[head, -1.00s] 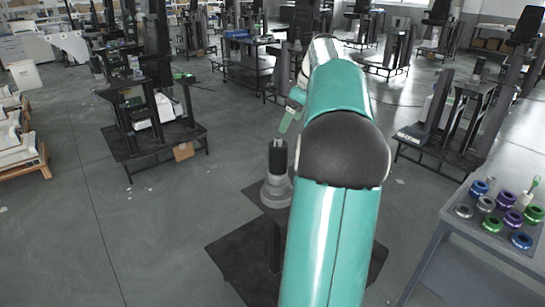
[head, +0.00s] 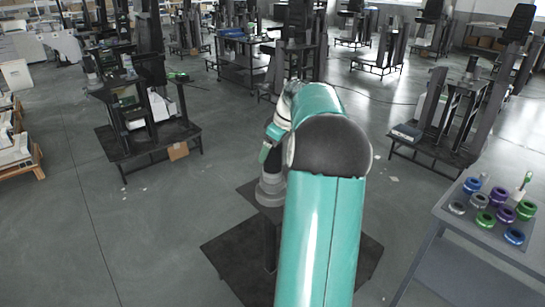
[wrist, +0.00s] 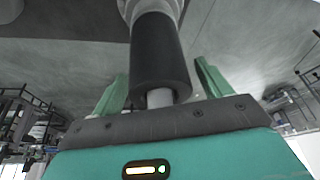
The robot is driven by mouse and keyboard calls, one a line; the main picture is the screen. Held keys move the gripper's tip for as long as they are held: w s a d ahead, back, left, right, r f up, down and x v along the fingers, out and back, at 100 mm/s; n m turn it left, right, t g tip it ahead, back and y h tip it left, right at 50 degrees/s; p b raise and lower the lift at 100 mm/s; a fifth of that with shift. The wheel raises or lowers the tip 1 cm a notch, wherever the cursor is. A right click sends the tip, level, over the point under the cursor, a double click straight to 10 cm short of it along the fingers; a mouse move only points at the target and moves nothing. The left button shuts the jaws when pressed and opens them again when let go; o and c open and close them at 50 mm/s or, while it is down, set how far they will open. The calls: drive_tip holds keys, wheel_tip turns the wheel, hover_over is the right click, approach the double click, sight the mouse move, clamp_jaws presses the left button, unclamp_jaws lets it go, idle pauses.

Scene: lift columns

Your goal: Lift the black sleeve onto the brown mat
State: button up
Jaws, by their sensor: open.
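The black sleeve (wrist: 158,50) shows in the wrist view on an upright pale post (wrist: 159,97), whose end pokes out toward my palm. My gripper (wrist: 160,75) is open, with one green finger on each side of the sleeve; I cannot tell whether either touches it. I cannot make out a brown mat in either view.
The column stands on a dark stand with a wide floor plate (head: 235,265). A grey table (head: 450,215) at the right holds several coloured rings. A dark rack (head: 150,150) stands at the left, and another stand (head: 430,150) is at the right.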

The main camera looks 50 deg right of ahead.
drive_tip(key=shift+w+f, duration=0.1)
drive_tip(key=shift+f, duration=0.15)
drive_tip(key=shift+r, duration=0.1)
drive_tip(key=c, duration=1.1)
drive_tip(key=shift+c, duration=0.2)
wheel_tip(320, 180, up, 18)
drive_tip(key=shift+r, duration=0.15)
